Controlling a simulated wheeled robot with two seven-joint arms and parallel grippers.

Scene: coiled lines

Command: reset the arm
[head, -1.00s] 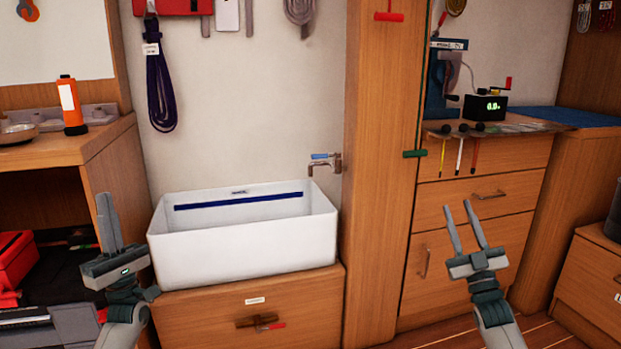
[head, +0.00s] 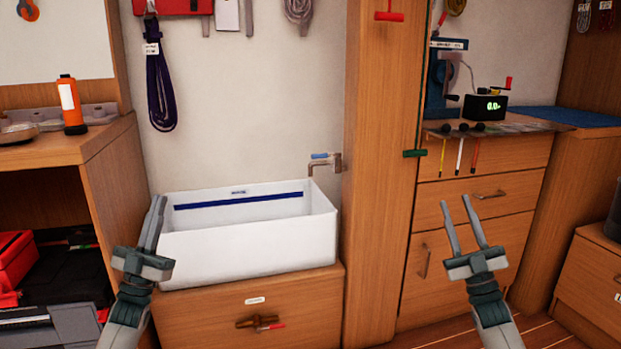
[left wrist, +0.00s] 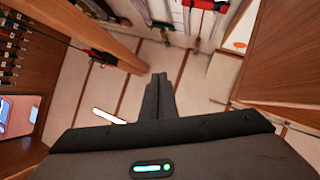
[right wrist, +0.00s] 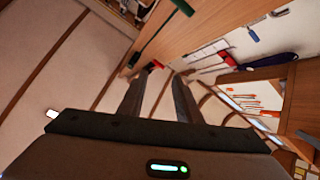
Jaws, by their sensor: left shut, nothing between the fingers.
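My left gripper (head: 156,222) is in front of the left end of the white basin, pointing up, with its fingers together and nothing between them. Its closed fingers also show in the left wrist view (left wrist: 159,95). My right gripper (head: 456,208) is in front of the drawer cabinet on the right, pointing up, with its two fingers apart and empty. The parted fingers also show in the right wrist view (right wrist: 155,95). Neither gripper holds anything.
A white basin (head: 250,245) stands on a wooden cabinet (head: 200,315) below a tap (head: 328,163). A wooden pillar (head: 375,230) stands between the basin and the drawers (head: 475,220). An orange lamp (head: 70,108) stands on the left bench. A coiled dark line (head: 160,90) hangs on the wall.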

